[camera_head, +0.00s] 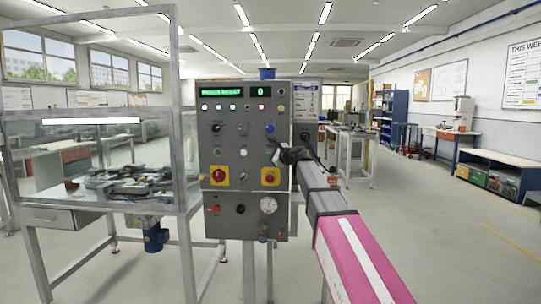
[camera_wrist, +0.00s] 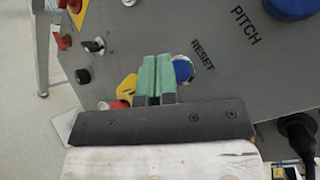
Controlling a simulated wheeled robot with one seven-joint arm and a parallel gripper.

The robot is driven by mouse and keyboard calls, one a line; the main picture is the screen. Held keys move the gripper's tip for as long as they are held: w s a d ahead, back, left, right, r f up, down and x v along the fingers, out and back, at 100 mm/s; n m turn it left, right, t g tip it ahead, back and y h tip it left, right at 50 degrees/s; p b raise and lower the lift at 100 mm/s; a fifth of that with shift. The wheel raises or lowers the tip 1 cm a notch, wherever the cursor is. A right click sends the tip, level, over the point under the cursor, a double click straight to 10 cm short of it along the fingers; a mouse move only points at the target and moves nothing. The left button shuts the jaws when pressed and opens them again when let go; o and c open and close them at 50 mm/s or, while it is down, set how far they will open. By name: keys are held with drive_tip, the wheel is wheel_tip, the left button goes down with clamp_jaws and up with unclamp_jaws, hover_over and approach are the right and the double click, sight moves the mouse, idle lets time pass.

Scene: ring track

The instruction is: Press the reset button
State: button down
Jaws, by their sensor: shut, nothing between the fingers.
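The reset button (camera_wrist: 183,70) is a round blue button beside the printed word RESET on the grey control panel (camera_wrist: 215,25). In the wrist view, the green fingertips of my gripper (camera_wrist: 157,62) are shut, with nothing between them. They lie just left of the button and cover part of its edge. I cannot tell whether they touch it or the panel. In the head view my gripper (camera_head: 279,157) is at the right side of the panel (camera_head: 228,133), and I cannot make out the reset button there.
A large blue PITCH knob (camera_wrist: 290,8) is close by at the upper right. Red-on-yellow switches (camera_head: 217,175) (camera_head: 270,177) sit lower on the panel. A black plug (camera_wrist: 300,130) is at the panel's right edge. A glass-sided test bench (camera_head: 125,205) stands left.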

drive_tip(key=shift+w, duration=0.1)
idle(0.7)
drive_tip(key=shift+w, duration=0.3)
drive_tip(key=shift+w, duration=0.45)
idle(0.7)
drive_tip(key=shift+s, duration=0.85)
drive_tip(key=s, duration=0.5)
drive_tip(key=shift+a, duration=0.1)
idle(0.5)
idle(0.4)
